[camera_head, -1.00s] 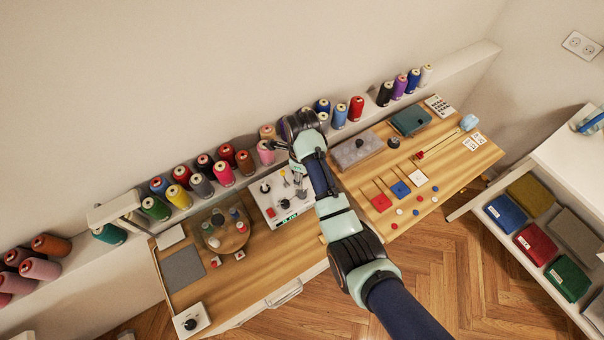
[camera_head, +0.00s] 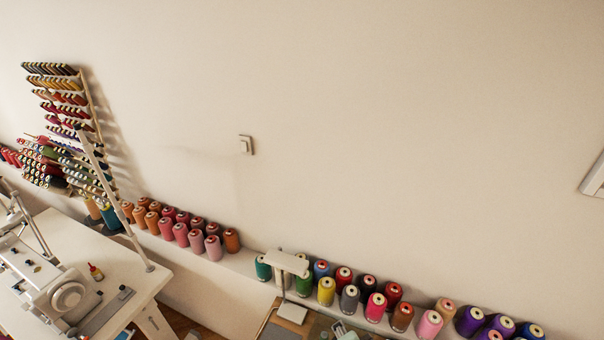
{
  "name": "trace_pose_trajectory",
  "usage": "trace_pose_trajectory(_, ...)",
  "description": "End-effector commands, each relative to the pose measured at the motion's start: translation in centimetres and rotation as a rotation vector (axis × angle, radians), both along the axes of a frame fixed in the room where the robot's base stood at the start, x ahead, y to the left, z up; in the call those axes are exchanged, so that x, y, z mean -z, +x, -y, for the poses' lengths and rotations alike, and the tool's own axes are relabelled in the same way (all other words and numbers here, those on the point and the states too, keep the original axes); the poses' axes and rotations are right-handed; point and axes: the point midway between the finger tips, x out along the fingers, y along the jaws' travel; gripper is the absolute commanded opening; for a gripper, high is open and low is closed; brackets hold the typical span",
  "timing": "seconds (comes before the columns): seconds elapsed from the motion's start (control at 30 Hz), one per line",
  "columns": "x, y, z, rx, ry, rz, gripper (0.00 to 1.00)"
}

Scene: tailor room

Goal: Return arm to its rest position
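My gripper and arm are not clearly in view. A small pale teal shape shows at the bottom edge, right of the lamp, too cut off to tell what it is. Only the back left corner of the wooden worktable shows there, with a white square pad (camera_head: 292,312) and part of a grey mat (camera_head: 279,332) on it.
Thread cones, such as a yellow one (camera_head: 326,291), line the wall shelf behind a white lamp (camera_head: 287,263). At left, a white sewing machine (camera_head: 62,292) stands on a white table (camera_head: 152,278) near a thread rack (camera_head: 85,110).

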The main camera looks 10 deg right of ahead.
Motion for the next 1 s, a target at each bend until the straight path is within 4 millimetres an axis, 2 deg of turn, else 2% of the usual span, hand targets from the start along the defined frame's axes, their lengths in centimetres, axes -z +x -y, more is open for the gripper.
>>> trace_pose_trajectory(0.03, -1.9, -0.1, -3.7, -0.185, -0.117, 0.045, 0.58)
trace_pose_trajectory(0.1, -4.7, -0.6, -7.9, -0.417, -0.291, 0.109, 0.58)
trace_pose_trajectory(0.2, -8.5, -2.3, -13.2, -0.688, -0.532, 0.2, 0.58)
trace_pose_trajectory(0.3, -12.1, -4.9, -17.6, -0.906, -0.772, 0.293, 0.58)
trace_pose_trajectory(0.33, -13.6, -5.6, -18.5, -0.952, -0.834, 0.316, 0.58)
trace_pose_trajectory(0.37, -16.2, -5.2, -18.0, -0.937, -0.823, 0.304, 0.58)
trace_pose_trajectory(0.4, -18.0, -5.1, -17.8, -0.931, -0.818, 0.301, 0.58)
trace_pose_trajectory(0.6, -25.4, -5.1, -17.6, -0.928, -0.815, 0.297, 0.58)
trace_pose_trajectory(0.7, -28.0, -5.0, -17.6, -0.927, -0.815, 0.295, 0.58)
trace_pose_trajectory(0.83, -29.1, -5.0, -17.6, -0.926, -0.815, 0.294, 0.58)
trace_pose_trajectory(1.0, -28.3, -5.0, -17.6, -0.925, -0.814, 0.294, 0.58)
